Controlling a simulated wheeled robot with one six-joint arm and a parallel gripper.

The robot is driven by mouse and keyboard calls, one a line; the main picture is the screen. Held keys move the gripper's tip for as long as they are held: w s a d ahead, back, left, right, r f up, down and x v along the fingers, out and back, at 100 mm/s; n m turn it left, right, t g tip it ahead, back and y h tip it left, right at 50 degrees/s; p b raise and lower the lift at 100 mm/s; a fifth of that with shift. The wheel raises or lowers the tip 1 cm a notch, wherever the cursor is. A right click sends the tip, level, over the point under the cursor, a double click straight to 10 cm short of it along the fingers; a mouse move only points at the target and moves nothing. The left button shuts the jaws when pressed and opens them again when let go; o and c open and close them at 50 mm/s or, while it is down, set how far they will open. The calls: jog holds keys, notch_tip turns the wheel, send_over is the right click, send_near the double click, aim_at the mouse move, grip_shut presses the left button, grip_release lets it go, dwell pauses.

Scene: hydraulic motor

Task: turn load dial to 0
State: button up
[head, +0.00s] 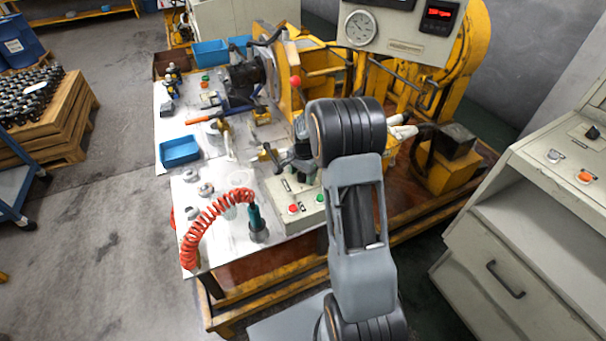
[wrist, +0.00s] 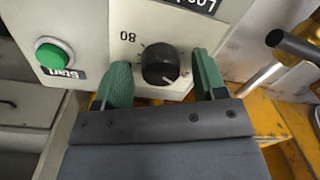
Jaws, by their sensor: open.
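The load dial (wrist: 160,64) is a black round knob on a pale panel (wrist: 92,22) in the wrist view. A small white mark shows on its lower part, and an 80 is printed upside down at its upper left. A partly cut-off, upside-down label (wrist: 197,4) starting "Loa" is above it. My gripper (wrist: 162,72) is open, with one green finger to the left of the knob and one to the right. The right finger is close to the knob; I cannot tell whether either touches. In the head view I cannot make out the dial behind my arm.
A green Start button (wrist: 52,54) is left of the dial. A metal rod with a brass-coloured end (wrist: 290,45) is at the right. The head view shows a control box (head: 283,186) with red and green buttons, a red coiled hose (head: 205,222) and a blue tray (head: 180,151).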

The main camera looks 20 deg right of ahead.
jog(key=shift+f, duration=0.2)
jog(key=shift+c, duration=0.5)
jog(key=c, duration=0.7)
jog(key=shift+d, duration=0.1)
jog(key=shift+c, duration=0.7)
